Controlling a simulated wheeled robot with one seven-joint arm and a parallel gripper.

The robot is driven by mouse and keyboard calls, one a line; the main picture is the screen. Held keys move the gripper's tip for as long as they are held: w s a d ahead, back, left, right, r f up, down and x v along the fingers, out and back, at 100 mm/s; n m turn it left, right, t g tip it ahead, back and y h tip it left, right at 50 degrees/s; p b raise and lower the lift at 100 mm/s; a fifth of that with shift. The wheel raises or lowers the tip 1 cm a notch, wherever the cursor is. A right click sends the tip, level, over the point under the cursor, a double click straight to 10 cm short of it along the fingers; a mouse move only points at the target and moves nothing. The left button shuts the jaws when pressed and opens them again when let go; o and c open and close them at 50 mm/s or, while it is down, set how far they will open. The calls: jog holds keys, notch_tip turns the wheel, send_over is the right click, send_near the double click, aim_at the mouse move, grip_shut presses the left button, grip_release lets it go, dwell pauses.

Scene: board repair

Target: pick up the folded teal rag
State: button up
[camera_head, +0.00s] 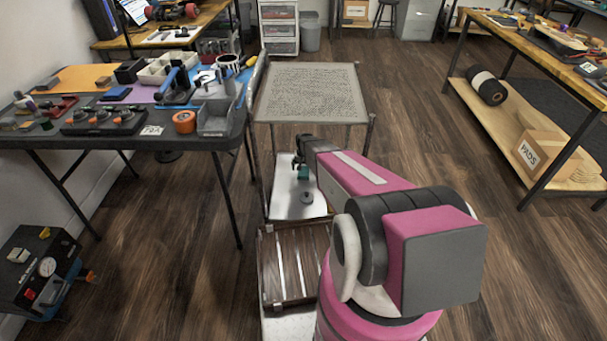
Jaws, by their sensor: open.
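A small teal patch (304,173), which looks like the folded rag, shows right below the end of my arm, over a white surface. Most of it is hidden behind my gripper, so its folds and outline are too small to tell. My gripper (301,164) points down at the patch and is open. I cannot tell whether the fingers touch the rag or stand around it.
A small grey round object (307,197) lies on the white surface (285,204). A speckled table (310,90) stands just beyond. A cluttered dark workbench (60,140) is at left, a wooden workbench (540,52) at right. Open floor (430,150) lies right of my arm.

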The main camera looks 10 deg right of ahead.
aim_at(304, 171)
notch_tip(304, 171, down, 3)
jog(key=c, duration=1)
jog(key=shift+r, duration=0.15)
jog(key=shift+r, duration=0.7)
jog(key=r, duration=0.2)
jog(key=s+r, duration=0.1)
jog(key=shift+a+r, duration=0.1)
jog(key=shift+a, duration=0.25)
jog(key=s+a+r, duration=0.6)
jog(key=s, duration=0.2)
jog(key=shift+a+r, duration=0.15)
jog(key=shift+a, duration=0.2)
